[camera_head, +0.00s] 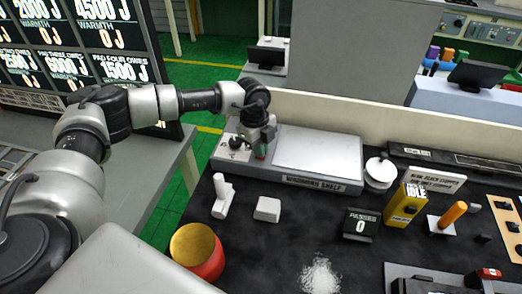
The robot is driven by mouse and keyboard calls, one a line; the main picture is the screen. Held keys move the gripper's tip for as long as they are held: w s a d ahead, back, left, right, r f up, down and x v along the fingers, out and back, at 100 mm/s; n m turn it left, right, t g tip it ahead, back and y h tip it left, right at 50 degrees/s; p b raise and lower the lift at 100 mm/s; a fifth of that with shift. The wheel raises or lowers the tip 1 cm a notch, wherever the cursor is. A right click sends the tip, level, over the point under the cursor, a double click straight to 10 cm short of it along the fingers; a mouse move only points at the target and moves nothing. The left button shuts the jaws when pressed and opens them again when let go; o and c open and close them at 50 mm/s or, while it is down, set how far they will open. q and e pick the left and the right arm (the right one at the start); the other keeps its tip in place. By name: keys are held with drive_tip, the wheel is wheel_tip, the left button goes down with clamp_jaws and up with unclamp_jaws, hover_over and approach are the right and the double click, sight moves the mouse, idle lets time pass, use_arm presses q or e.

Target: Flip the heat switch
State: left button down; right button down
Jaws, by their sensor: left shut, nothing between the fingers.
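The warming shelf (318,148) is a low pale unit at the back of the black table, with a lettered front edge. At its left end is a white panel (222,151) with a small dark knob-like part (236,143), which may be the heat switch. My left arm reaches in from the left, and my left gripper (260,152) points down over this panel, just right of the dark part. It is shut and empty. A small red and green patch shows at its fingertips. I cannot tell whether it touches the switch. My right gripper is out of view.
A white bottle-like piece (222,196), a white block (267,209) and a red pot with a gold top (196,250) stand in front. Right of the shelf are a white round stack (380,172), a PASSES counter (360,224) and a yellow IDLE box (405,206). White grains (320,276) lie on the mat.

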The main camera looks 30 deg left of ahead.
use_arm(q)
drive_tip(key=shift+s, duration=0.1)
drive_tip(key=shift+r+p, duration=0.85)
drive_tip(key=shift+p, duration=0.05)
drive_tip(key=shift+r+p, duration=1.85)
drive_tip(key=shift+r, duration=0.65)
